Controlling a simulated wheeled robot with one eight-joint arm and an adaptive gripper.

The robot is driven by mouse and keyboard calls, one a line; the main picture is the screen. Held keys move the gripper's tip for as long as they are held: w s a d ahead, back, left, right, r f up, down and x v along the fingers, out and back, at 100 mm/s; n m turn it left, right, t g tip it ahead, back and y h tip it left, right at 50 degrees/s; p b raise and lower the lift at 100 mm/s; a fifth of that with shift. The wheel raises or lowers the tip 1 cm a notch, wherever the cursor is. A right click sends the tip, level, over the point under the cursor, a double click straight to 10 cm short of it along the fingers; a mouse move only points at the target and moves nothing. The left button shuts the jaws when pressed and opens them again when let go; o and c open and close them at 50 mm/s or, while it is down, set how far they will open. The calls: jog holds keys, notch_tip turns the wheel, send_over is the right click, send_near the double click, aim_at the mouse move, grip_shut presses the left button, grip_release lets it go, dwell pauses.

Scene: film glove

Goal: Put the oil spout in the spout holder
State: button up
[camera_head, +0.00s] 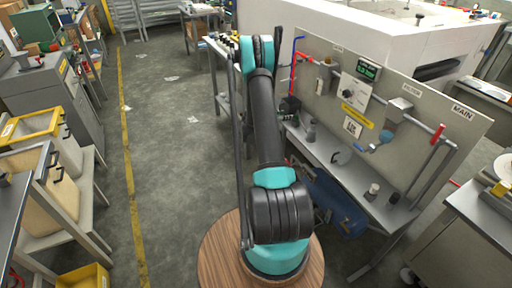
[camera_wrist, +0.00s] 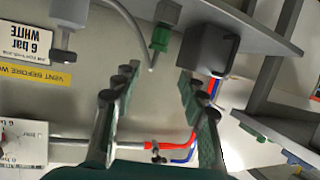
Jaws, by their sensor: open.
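My gripper (camera_wrist: 157,82) is open in the wrist view, with nothing between its fingers. The wrist view is upside down, with the shelf along its top. Beyond the fingertips, a green fitting (camera_wrist: 161,38) stands on a grey base (camera_wrist: 169,11) at the shelf. A thin pale curved tube (camera_wrist: 128,20) ends beside the green fitting; it may be the oil spout, but I cannot tell. I cannot tell which part is the spout holder. In the head view my arm reaches toward the bench's left end, and my fingers cannot be made out.
A dark box (camera_wrist: 208,48) stands on the shelf by the right finger. Red and blue pipes (camera_wrist: 172,146) run along the panel below. In the head view, the panel (camera_head: 425,120) rises behind the bench (camera_head: 350,175); floor (camera_head: 180,160) is clear at left.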

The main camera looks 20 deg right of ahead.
jog(key=s+a+r+n+y, duration=0.3)
jog(key=s+a+r, duration=0.4)
jog(key=a, duration=0.2)
jog(key=s+a+r+n+y, duration=0.4)
jog(key=s+a+r, duration=0.25)
jog(key=a, duration=0.35)
jog(key=s+a+n+y, duration=0.3)
jog(key=s+a, duration=0.6)
jog(key=s, duration=0.3)
jog(key=s+a+n+y, duration=0.3)
jog(key=s+a, duration=0.6)
jog(key=s, duration=0.3)
jog(key=shift+s+a+n+y, duration=0.15)
jog(key=shift+a+n+y, duration=0.15)
jog(key=shift+a+n, duration=0.15)
jog(key=shift+d, duration=0.1)
jog(key=shift+c, duration=1)
